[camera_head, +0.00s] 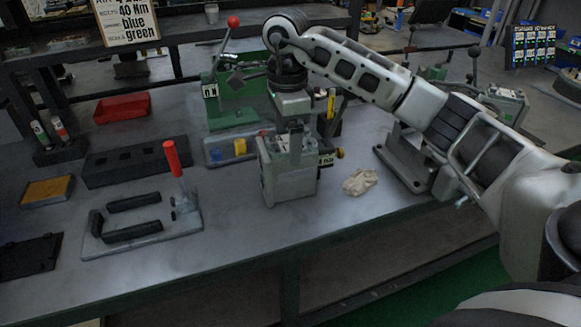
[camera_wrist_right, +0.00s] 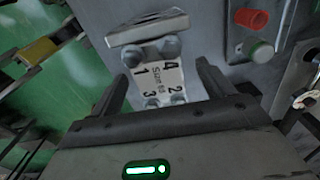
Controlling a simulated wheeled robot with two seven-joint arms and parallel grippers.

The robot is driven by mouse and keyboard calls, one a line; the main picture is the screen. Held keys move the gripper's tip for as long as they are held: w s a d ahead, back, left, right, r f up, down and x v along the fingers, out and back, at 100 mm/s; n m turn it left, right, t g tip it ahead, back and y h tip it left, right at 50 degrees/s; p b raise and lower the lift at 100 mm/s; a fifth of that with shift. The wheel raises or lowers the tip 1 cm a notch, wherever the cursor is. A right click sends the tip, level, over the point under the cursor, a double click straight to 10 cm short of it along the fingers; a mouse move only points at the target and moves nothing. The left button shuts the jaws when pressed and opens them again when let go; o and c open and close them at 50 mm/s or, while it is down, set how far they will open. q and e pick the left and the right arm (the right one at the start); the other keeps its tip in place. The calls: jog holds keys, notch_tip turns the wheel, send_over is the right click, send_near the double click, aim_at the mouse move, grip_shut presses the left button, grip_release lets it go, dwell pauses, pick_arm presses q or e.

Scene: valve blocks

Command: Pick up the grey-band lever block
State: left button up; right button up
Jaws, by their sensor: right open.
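A grey valve block (camera_head: 290,170) stands upright on the bench below my right gripper (camera_head: 295,140). I cannot make out a grey band, as my gripper covers the block's top. My left gripper is out of view.
A red-handled fixture (camera_head: 145,235), a black slotted rack (camera_head: 135,163) and a red tray (camera_head: 122,107) lie left. A green block with a red-knobbed lever (camera_head: 233,22) stands behind. A crumpled cloth (camera_head: 360,181) lies right.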

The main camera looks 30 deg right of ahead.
jog(key=shift+s+d+f, duration=0.1)
jog(key=shift+f, duration=1.3)
jog(key=shift+s+d+f, duration=0.1)
jog(key=shift+f, duration=1.25)
grip_shut()
jog(key=shift+w+r, duration=0.15)
jog(key=shift+r, duration=0.05)
